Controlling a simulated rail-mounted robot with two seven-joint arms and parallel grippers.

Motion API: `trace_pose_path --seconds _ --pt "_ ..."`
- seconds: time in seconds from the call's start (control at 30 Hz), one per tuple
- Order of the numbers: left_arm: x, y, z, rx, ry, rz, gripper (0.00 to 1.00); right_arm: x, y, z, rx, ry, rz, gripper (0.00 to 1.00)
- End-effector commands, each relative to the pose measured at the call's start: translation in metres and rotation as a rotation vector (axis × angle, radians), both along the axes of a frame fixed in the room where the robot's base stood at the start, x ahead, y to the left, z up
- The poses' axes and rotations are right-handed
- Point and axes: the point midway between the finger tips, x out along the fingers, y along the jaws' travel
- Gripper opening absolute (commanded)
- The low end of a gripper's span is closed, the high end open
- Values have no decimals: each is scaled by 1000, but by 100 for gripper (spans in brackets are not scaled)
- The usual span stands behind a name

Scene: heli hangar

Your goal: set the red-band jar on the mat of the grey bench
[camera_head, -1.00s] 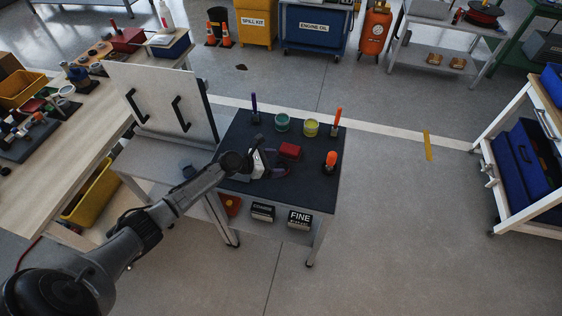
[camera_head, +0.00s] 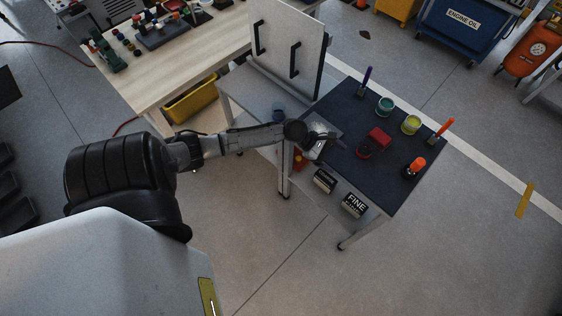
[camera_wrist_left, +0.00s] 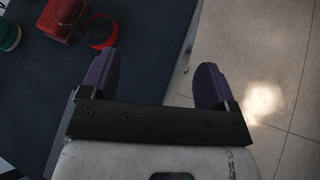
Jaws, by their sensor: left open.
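My left gripper (camera_head: 320,139) is open and low over the left front part of the small grey bench's dark mat (camera_head: 395,165). In the left wrist view its spread fingers (camera_wrist_left: 156,76) have nothing between them and lie across the mat's edge, with floor under one. A teal-topped pot (camera_head: 385,106) and a yellow-topped pot (camera_head: 411,124) stand on the mat. I cannot pick out a jar with a red band. My right gripper is out of view.
A white upright panel (camera_head: 288,48) with black handles stands at the bench's left. An orange-topped item (camera_head: 415,167) and upright purple and orange tools stand on the mat. Labelled boxes (camera_head: 354,204) sit on the lower shelf. A wooden workbench (camera_head: 165,78) is to the left.

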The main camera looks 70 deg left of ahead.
Motion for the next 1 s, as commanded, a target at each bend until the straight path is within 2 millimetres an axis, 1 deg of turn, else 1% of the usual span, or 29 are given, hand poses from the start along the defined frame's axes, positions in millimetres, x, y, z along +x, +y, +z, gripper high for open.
trace_pose_path --seconds 0.03,0.07,0.1,0.13,0.17,0.2,0.3,0.33,0.4,0.47,0.5,0.6,0.7,0.8,1.0 --pt "-24 -34 -12 120 -45 -145 82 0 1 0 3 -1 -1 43" --pt "-38 -52 -19 207 -81 -242 82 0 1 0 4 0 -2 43" --pt "-58 -74 -25 327 -137 -374 82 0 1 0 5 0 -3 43" --pt "-73 -89 -29 417 -181 -475 82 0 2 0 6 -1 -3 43" --pt "-87 -103 -33 508 -225 -572 82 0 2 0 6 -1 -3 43" --pt "-106 -118 -35 625 -284 -700 82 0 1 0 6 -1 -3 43" --pt "-146 -145 -34 897 -416 -990 82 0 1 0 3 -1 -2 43" --pt "-157 -150 -32 970 -447 -1068 82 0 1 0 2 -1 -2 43" --pt "-178 -157 -25 1127 -503 -1235 82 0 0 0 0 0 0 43" --pt "-194 -159 -17 1242 -531 -1362 82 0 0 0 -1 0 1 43" --pt "-203 -159 -11 1306 -541 -1437 82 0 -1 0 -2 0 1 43" --pt "-222 -155 2 1430 -544 -1593 82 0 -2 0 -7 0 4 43" --pt "-235 -151 14 1505 -531 -1703 82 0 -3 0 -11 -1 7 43" --pt "-243 -147 21 1545 -514 -1770 82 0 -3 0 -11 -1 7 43" --pt "-247 -145 25 1567 -505 -1808 82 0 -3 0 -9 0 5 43"
